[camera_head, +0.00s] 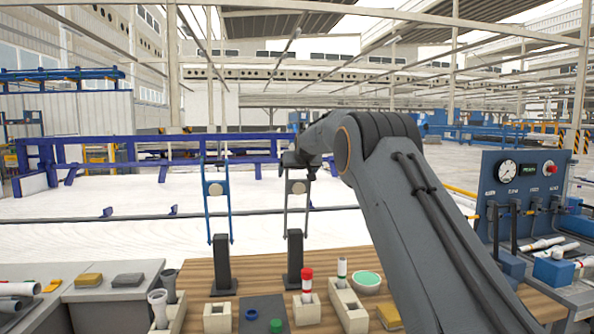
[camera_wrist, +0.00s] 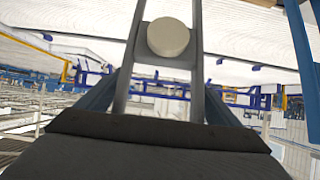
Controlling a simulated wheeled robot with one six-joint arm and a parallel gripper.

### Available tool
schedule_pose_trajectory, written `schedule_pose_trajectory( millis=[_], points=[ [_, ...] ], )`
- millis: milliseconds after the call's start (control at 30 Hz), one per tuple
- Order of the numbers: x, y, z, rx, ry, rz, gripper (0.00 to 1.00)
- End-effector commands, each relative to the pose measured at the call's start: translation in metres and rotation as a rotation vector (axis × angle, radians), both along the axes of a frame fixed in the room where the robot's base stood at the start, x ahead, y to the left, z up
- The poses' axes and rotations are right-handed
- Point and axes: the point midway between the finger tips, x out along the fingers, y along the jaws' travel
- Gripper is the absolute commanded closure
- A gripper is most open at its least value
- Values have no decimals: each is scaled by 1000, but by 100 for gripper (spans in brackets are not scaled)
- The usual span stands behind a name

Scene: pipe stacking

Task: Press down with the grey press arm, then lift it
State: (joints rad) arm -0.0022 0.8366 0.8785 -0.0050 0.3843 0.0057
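The grey press arm (camera_head: 297,188) stands upright on its black post (camera_head: 294,258) in the head view, with a pale round disc between its two rails. My gripper (camera_head: 299,162) is at the top end of this arm and appears to touch it. My own arm hides part of the area to the right. In the wrist view, the rails and disc of the grey press arm (camera_wrist: 168,38) fill the upper middle.
A blue press arm (camera_head: 217,188) stands upright just left of the grey one. On the wooden table (camera_head: 250,269) are a red-capped tube (camera_head: 306,283), a green bowl (camera_head: 366,279) and several pale blocks. A blue gauge panel (camera_head: 522,190) stands at the right.

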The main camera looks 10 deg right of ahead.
Motion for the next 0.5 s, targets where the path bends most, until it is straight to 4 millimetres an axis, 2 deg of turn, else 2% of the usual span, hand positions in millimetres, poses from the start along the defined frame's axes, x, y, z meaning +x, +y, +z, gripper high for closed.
schedule_pose_trajectory(
  millis=[300, 500],
  points=[
    [-1, 0, 10, 0, -13, 0, 14],
    [-14, 0, 19, 0, -15, 0, 14]
  ],
)
